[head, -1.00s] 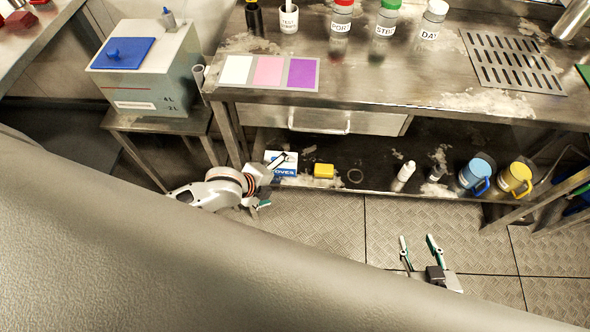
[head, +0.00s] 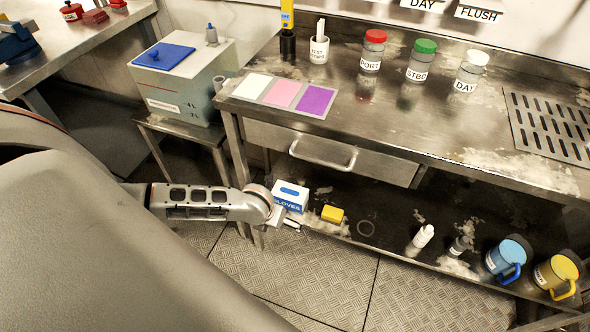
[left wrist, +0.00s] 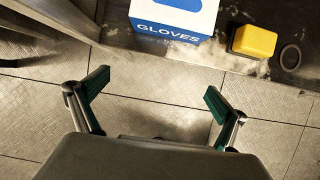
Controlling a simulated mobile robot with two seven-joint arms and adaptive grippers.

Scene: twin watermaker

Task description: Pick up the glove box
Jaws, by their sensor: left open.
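The glove box (head: 290,197) is a white and blue carton marked GLOVES. It stands on the lower shelf of the steel bench, near the shelf's front edge at its left end. It also shows at the top of the left wrist view (left wrist: 172,18), partly cut off by the frame. My left gripper (left wrist: 158,88) is open and empty, with its fingers spread to either side below the box and apart from it. In the head view my left arm reaches to just in front of the box, and the gripper (head: 287,222) is partly hidden there. My right gripper is not in view.
A yellow block (head: 332,214) and a dark ring (head: 366,228) lie right of the box on the lower shelf (head: 395,240). A white bottle (head: 423,236) and blue (head: 508,256) and yellow (head: 556,272) mugs stand farther right. A side table (head: 185,133) stands left. The drawer (head: 330,152) overhangs the shelf.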

